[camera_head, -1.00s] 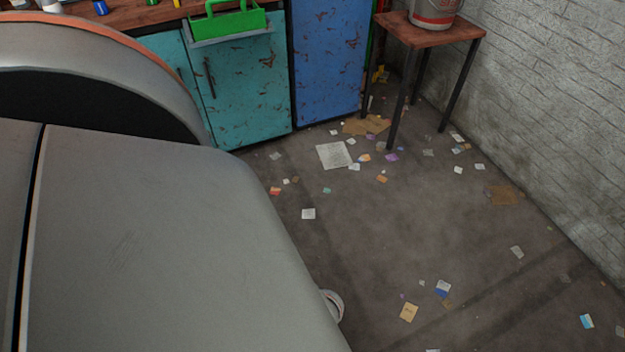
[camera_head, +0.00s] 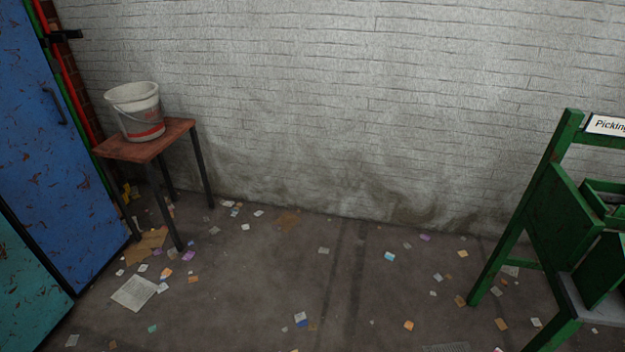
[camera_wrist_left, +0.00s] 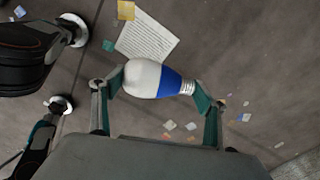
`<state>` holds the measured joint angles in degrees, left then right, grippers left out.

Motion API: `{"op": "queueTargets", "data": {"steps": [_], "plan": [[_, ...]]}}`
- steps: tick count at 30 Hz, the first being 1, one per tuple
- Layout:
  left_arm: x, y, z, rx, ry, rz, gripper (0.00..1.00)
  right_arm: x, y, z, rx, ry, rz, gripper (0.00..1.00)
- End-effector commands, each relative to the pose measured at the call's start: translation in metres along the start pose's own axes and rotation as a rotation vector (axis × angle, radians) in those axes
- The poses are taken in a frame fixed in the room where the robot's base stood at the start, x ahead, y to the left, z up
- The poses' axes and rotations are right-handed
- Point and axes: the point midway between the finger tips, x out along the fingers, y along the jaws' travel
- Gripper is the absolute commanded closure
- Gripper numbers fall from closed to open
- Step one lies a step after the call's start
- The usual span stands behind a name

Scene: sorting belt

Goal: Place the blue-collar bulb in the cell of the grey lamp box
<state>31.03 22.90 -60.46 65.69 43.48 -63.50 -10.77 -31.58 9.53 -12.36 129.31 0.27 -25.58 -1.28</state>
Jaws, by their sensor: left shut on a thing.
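In the left wrist view a bulb (camera_wrist_left: 146,79) with a white globe, a blue collar (camera_wrist_left: 171,83) and a metal screw base lies crosswise between the fingers of my left gripper (camera_wrist_left: 158,82). The gripper is shut on it, one finger at the globe end and one at the screw base. The bulb is held above the floor. The grey lamp box does not show in either view. Neither gripper shows in the head view, and my right gripper is not seen.
A red-topped table (camera_head: 150,143) with a white bucket (camera_head: 137,112) stands at the left, beside a blue locker (camera_head: 62,150). A green picking stand (camera_head: 553,222) with a sign (camera_head: 607,126) stands at the right. Paper scraps litter the open floor between, before a white brick wall (camera_head: 350,110).

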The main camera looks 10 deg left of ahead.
Motion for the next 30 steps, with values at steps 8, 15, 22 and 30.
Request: {"op": "queueTargets", "data": {"steps": [8,15,22,30], "plan": [[-0.082,-0.088,-0.043,-0.244,0.01,-0.014,0.49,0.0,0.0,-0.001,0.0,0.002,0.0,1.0],[-0.188,-0.149,-0.077,-0.499,0.009,-0.014,0.49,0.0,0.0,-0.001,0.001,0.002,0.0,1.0],[-0.295,-0.176,-0.093,-0.711,0.009,-0.015,0.49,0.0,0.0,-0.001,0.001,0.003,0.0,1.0],[-0.42,-0.171,-0.086,-0.938,0.011,-0.014,0.49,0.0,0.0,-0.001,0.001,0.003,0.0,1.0]]}}
